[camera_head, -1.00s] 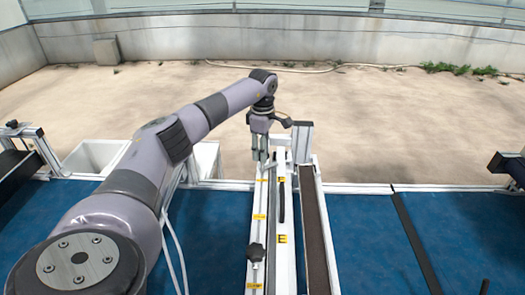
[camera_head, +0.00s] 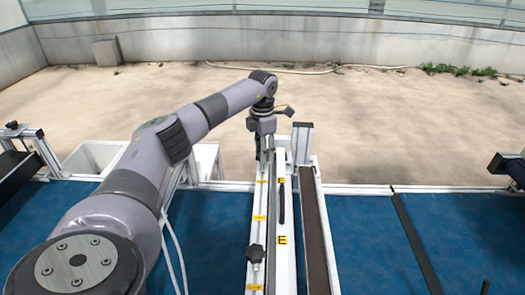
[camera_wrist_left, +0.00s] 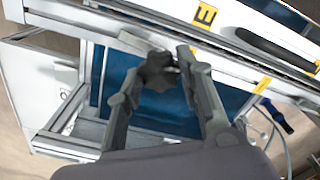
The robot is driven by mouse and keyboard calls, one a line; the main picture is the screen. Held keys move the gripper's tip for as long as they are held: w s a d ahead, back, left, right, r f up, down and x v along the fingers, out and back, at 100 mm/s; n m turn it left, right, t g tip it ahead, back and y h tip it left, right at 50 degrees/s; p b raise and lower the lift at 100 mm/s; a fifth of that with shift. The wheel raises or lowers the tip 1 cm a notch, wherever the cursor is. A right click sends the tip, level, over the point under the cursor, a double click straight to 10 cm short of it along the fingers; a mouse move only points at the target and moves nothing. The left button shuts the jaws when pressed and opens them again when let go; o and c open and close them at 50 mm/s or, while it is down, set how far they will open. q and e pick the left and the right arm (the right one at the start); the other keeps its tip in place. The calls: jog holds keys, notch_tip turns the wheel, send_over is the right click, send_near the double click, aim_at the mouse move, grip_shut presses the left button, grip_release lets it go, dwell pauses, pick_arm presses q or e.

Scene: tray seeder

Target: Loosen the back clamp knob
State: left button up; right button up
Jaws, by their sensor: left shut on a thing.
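The back clamp knob (camera_wrist_left: 158,71) is a dark, lobed knob at the edge of the rail, between my left gripper's fingers in the left wrist view. In the head view it is hidden by the gripper. My left gripper (camera_head: 265,157) points down at the far end of the white rail and is shut on this knob. A second dark star-shaped knob (camera_head: 256,253) sits at the near end of the same rail, clear of the gripper. My right gripper is in neither view.
The white rail (camera_head: 260,205) carries yellow labels and runs toward the back frame edge. A brown strip (camera_head: 315,230) lies to its right. White bins (camera_head: 95,156) stand at the back left. Blue bed surface (camera_head: 360,240) is open to the right.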

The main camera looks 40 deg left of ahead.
pick_arm(q)
jog(key=shift+n, duration=0.6)
jog(key=o, duration=1.2)
jog(key=shift+c, duration=0.2)
notch_tip(320, 180, up, 12)
dwell(0.4)
